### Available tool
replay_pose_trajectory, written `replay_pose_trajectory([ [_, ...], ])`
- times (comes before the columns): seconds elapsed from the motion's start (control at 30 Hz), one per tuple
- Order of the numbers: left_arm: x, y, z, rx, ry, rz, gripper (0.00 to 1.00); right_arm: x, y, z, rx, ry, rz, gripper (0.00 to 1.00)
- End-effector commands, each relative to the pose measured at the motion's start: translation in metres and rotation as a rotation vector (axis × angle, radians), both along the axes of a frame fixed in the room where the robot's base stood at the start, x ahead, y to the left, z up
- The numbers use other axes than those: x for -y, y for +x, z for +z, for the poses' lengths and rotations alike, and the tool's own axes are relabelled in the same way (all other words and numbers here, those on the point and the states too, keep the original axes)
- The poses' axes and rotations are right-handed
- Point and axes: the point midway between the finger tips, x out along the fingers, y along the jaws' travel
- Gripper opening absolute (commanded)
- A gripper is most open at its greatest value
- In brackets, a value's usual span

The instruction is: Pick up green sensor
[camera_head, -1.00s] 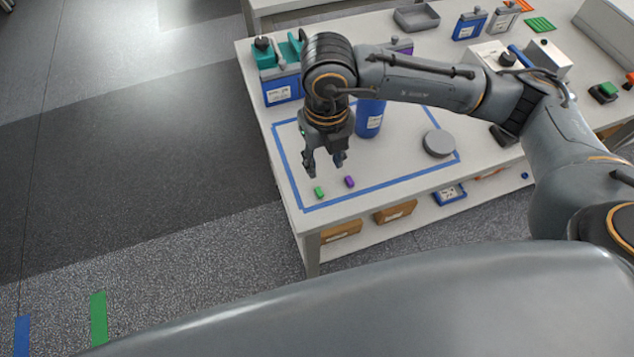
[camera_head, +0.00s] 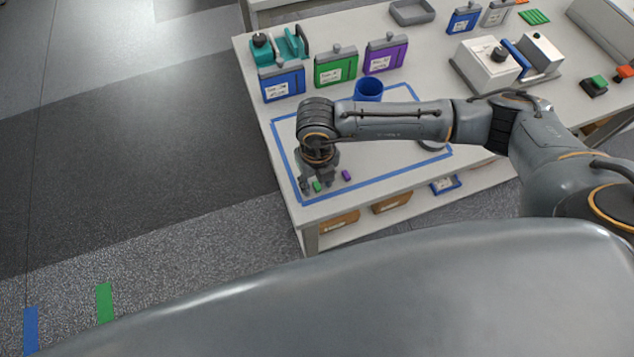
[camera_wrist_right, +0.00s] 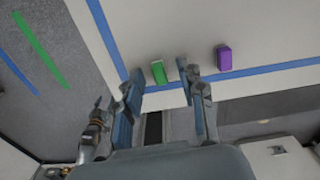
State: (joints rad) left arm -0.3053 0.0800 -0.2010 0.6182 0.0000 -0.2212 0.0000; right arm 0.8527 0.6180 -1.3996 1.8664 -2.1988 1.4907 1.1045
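The green sensor (camera_head: 317,186) is a small green block on the table inside the blue tape outline, near its front left corner. It also shows in the right wrist view (camera_wrist_right: 158,72), lying just beyond and between the fingertips. My right gripper (camera_head: 317,184) is low over the table at the green sensor. In the right wrist view its fingers (camera_wrist_right: 158,82) are apart with nothing held between them. I cannot tell whether either finger touches the sensor. My left gripper is not in view.
A purple sensor (camera_head: 347,175) lies close to the right of the green one. The blue tape outline (camera_head: 345,193) runs near the table's front edge. A blue cup (camera_head: 369,89) and blue, green (camera_head: 336,68) and purple (camera_head: 386,54) containers stand behind my right arm.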

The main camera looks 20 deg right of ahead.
Motion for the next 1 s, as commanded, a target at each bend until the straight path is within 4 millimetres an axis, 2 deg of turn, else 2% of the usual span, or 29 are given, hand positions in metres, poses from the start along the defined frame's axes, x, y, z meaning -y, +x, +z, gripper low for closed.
replay_pose_trajectory([
  [0.07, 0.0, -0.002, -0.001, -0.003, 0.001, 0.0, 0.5, 0.0, 0.0, 0.0, 0.0, 0.0, 0.0, 0.4],
  [0.2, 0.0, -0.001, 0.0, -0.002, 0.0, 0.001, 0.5, 0.0, 0.0, 0.0, 0.0, 0.001, 0.0, 0.11],
  [0.27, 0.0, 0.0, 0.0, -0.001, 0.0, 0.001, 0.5, 0.0, 0.0, 0.0, 0.0, 0.001, 0.0, 0.0],
  [0.73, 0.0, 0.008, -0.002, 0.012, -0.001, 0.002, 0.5, 0.0, 0.001, 0.006, 0.001, 0.003, 0.0, 0.0],
  [0.93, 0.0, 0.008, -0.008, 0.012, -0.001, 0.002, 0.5, 0.0, 0.001, 0.03, 0.004, 0.003, 0.002, 0.0],
  [1.0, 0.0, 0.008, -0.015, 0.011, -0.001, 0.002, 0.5, -0.006, -0.009, 0.04, 0.002, 0.006, 0.007, 0.0],
])
